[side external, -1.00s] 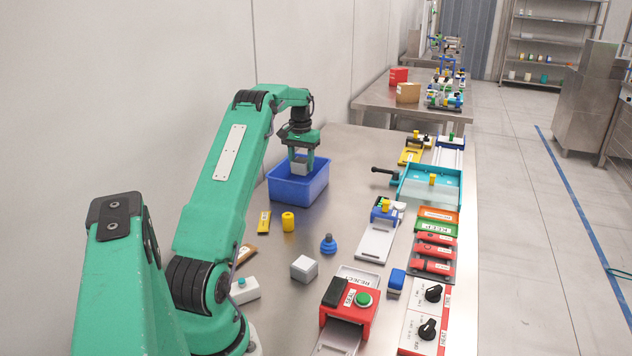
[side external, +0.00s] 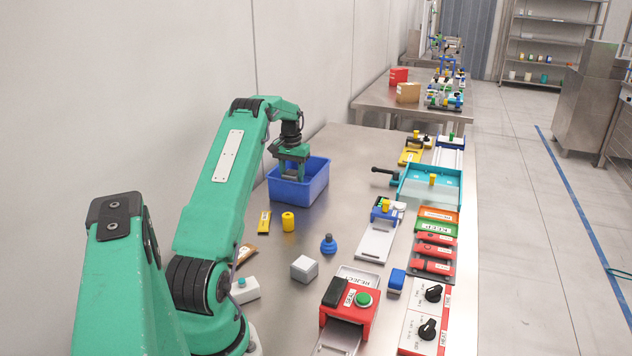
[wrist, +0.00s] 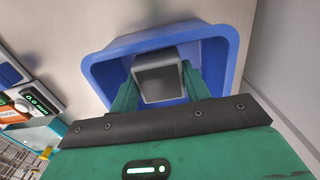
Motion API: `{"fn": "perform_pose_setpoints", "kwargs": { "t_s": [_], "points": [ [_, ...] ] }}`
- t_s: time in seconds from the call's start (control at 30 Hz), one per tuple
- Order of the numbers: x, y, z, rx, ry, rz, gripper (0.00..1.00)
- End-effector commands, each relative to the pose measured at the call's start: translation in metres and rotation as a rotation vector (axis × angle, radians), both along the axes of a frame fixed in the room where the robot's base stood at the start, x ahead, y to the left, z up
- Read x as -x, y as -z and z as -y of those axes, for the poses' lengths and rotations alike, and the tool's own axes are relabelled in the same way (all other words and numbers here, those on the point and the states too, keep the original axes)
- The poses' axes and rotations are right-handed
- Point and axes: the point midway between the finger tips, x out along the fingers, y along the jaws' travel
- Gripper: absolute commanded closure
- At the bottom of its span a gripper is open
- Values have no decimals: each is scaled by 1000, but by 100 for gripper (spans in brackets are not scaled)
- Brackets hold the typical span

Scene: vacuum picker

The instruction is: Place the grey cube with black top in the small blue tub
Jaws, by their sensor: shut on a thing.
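The blue tub (side external: 310,188) stands on the steel table near the wall, upright. My gripper (side external: 291,172) reaches down into it, with the fingers partly below the rim. In the wrist view the grey cube with black top (wrist: 158,80) sits between my two green fingers, which are shut on it. The cube is within the outline of the tub (wrist: 96,72). The tub wall and my gripper hide the cube in the side view, and I cannot tell whether it touches the tub floor.
A plain light grey cube (side external: 304,268), a blue knobbed piece (side external: 328,244) and a yellow cylinder (side external: 288,221) stand nearer on the table. A teal tray (side external: 430,187) and a red seal device (side external: 350,303) lie to the right.

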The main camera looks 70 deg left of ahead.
Motion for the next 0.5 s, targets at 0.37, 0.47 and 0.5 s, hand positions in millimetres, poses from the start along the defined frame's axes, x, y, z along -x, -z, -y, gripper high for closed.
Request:
{"fn": "perform_pose_setpoints", "kwargs": {
  "t_s": [0.37,0.47,0.5],
  "points": [
    [0,23,1,3,0,-1,77],
    [0,36,0,1,0,-1,77],
    [0,40,0,1,0,-1,77]
  ]
}}
